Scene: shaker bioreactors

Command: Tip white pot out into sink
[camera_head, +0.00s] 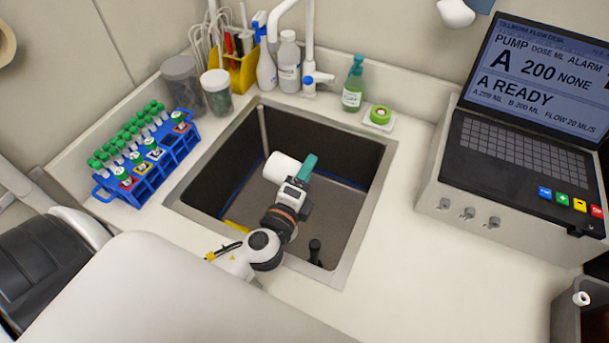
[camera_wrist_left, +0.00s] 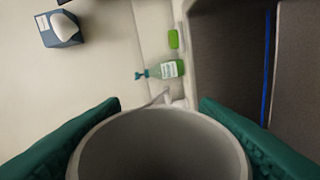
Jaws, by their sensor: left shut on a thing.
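The white pot (camera_head: 281,167) is over the sink (camera_head: 335,211) in the head view, lying on its side with its closed end toward the left. My left gripper (camera_head: 307,168), with teal fingers, is shut on it. In the left wrist view the pot (camera_wrist_left: 160,118) shows its round rim and grey inside between the two teal fingers of the gripper (camera_wrist_left: 160,140). No contents can be made out inside it. The sink's dark wall (camera_wrist_left: 228,60) shows at the right of the wrist view. My right gripper is not in view.
A blue rack (camera_head: 150,165) of green-capped tubes stands left of the sink. A pump console (camera_head: 520,150) stands at the right.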

